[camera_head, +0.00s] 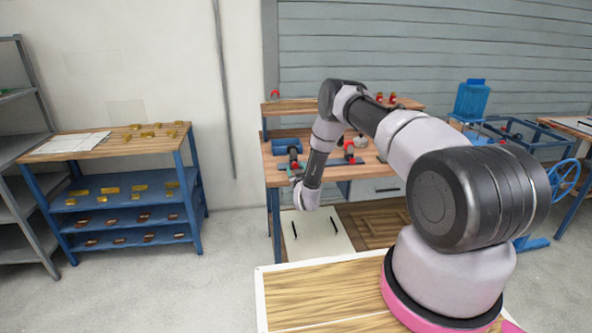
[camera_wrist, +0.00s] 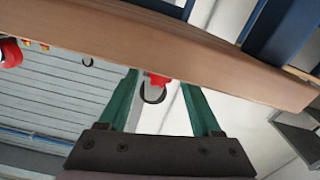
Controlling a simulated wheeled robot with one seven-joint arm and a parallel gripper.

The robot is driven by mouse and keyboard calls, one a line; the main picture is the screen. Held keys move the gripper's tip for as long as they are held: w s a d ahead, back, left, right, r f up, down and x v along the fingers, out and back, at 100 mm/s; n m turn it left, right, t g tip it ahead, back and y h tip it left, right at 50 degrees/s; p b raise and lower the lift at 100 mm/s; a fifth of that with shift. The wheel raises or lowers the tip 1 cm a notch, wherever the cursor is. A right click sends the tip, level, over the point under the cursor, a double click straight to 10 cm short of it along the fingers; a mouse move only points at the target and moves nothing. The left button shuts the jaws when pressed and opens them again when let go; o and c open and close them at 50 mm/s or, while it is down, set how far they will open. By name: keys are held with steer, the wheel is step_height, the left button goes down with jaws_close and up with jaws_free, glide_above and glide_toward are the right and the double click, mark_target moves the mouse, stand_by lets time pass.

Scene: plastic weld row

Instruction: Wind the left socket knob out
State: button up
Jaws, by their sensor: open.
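A workbench (camera_head: 330,172) stands ahead with two red and dark devices on it. The left device (camera_head: 293,152) is beside the end of my arm, and the right device (camera_head: 350,148) is a little farther right. My gripper (camera_head: 297,176) is at the bench's front edge, close to the left device. In the wrist view my gripper's green fingers (camera_wrist: 161,82) are apart. A red part with a dark ring (camera_wrist: 154,88) shows in the gap between them, partly cut off by the wooden edge. I cannot tell whether the fingers touch it or whether it is the left socket knob.
A wooden board edge (camera_wrist: 200,65) crosses the wrist view just beyond the fingertips. A raised shelf (camera_head: 300,106) with small red items stands at the bench's back. A blue rack (camera_head: 190,190) with yellow parts stands left. The floor between is clear.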

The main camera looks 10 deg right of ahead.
jaws_close()
steer(key=n, duration=0.2)
steer(key=shift+a+n, duration=0.15)
steer(key=shift+n, duration=1.25)
jaws_free()
